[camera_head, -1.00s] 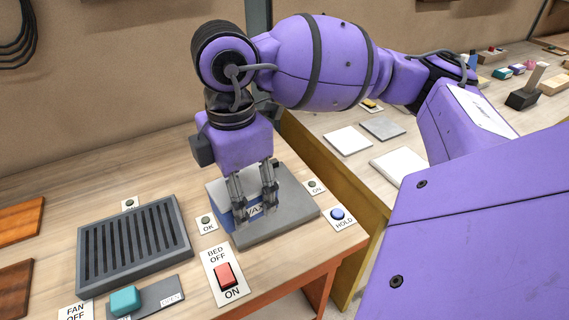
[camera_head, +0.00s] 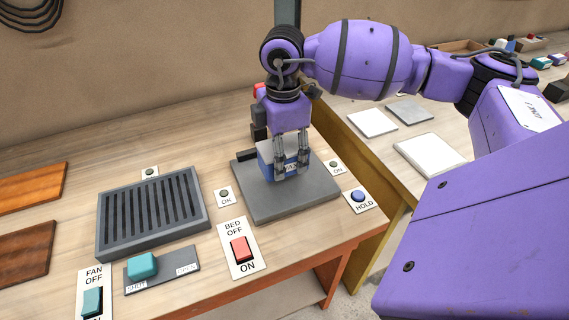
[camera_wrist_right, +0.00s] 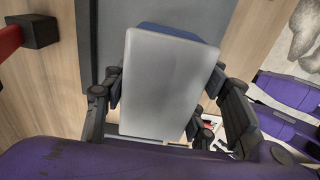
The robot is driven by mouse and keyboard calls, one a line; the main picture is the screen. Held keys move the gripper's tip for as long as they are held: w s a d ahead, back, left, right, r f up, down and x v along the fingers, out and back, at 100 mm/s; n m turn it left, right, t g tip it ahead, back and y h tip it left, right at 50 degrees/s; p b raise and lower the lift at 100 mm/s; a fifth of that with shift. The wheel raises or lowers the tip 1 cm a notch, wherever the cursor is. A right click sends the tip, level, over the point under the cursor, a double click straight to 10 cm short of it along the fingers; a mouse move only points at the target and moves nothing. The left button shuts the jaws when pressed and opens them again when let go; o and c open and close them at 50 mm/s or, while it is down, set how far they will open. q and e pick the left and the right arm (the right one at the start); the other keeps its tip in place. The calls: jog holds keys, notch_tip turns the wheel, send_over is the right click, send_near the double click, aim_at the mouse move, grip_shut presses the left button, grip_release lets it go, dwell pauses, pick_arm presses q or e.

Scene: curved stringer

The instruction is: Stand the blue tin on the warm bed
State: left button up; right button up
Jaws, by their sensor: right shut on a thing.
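The blue tin (camera_head: 267,160) is a small box with blue sides and a pale top, partly covered by my fingers. My right gripper (camera_head: 292,174) points down and is shut on it, one finger on each side. The tin appears upright over the rear middle of the warm bed (camera_head: 289,209), a flat grey plate. I cannot tell whether its base touches the plate. In the right wrist view the tin's pale top (camera_wrist_right: 166,85) fills the middle between the fingers, with a blue edge behind it. My left gripper is out of view.
A red BED switch (camera_head: 239,249) stands in front of the bed. A slotted grey grille (camera_head: 150,215) lies left, with a teal slider (camera_head: 142,266) in front. OK, ON and blue HOLD (camera_head: 358,196) buttons surround the bed. The table edge is close on the right.

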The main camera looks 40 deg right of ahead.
aim_at(285, 143)
jog(key=shift+w+d+f, duration=0.15)
jog(key=shift+d+f, duration=0.05)
jog(key=shift+f, duration=0.05)
jog(key=shift+w+d+f, duration=0.1)
jog(key=shift+d+f, duration=0.05)
jog(key=shift+f, duration=1.55)
jog(key=shift+f, duration=0.1)
jog(key=o, duration=1.6)
jog(key=shift+f, duration=0.1)
jog(key=shift+o, duration=0.2)
jog(key=shift+r, duration=0.55)
notch_tip(285, 143, up, 11)
jog(key=shift+r, duration=0.15)
